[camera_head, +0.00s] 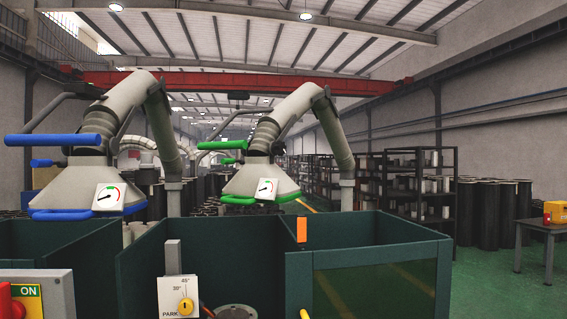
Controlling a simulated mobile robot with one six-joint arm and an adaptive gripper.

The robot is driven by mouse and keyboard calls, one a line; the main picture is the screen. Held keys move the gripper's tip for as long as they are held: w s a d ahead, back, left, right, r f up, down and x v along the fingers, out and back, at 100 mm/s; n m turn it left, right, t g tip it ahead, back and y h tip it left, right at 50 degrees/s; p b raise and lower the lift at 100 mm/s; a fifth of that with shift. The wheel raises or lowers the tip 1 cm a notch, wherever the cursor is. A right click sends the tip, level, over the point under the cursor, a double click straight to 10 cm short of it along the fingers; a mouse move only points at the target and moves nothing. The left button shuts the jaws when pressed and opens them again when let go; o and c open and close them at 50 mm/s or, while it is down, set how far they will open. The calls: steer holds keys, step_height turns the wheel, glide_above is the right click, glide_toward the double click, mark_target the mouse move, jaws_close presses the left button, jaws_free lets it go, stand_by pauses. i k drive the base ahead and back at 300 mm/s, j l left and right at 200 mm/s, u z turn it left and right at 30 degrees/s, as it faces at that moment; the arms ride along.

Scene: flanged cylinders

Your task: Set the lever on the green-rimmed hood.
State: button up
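The green-rimmed hood (240,180) is a pale grey cone hanging from a jointed duct arm, right of the blue-rimmed hood. A green bar (222,145) sticks out to the left from its neck, with a smaller green piece (232,161) just below; I cannot tell which is the lever. A white gauge (266,189) with a needle is on its front. My gripper is not in view.
The blue-rimmed hood (75,184) hangs at left with a blue bar (53,140). Teal booth walls (205,243) stand in front. A panel with a yellow knob (172,298) reads PARK, 30° and 45°. An ON box (50,290) is at lower left; a table (543,229) is far right.

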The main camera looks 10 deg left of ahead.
mark_target(235, 161)
steer(key=j+z, duration=0.1)
steer(key=j, duration=0.35)
steer(key=j+z, duration=0.1)
steer(key=j, duration=0.3)
steer(key=k+j+z, duration=0.15)
steer(key=j, duration=0.25)
steer(key=j+z, duration=0.1)
steer(key=j, duration=0.35)
steer(key=k+j+z, duration=0.1)
steer(key=j, duration=0.3)
steer(key=k+j+z, duration=0.1)
steer(key=j, duration=0.3)
steer(key=k+j+z, duration=0.1)
steer(key=j, duration=0.3)
steer(key=k+j, duration=0.15)
steer(key=j, duration=0.25)
steer(key=k+j, duration=0.15)
steer(key=j, duration=0.2)
steer(key=k+j, duration=0.1)
steer(key=j, duration=0.3)
steer(key=k+j, duration=0.15)
steer(key=j, duration=0.2)
steer(key=k+j, duration=0.15)
steer(key=j, duration=0.25)
steer(key=k+j, duration=0.15)
steer(key=j, duration=0.25)
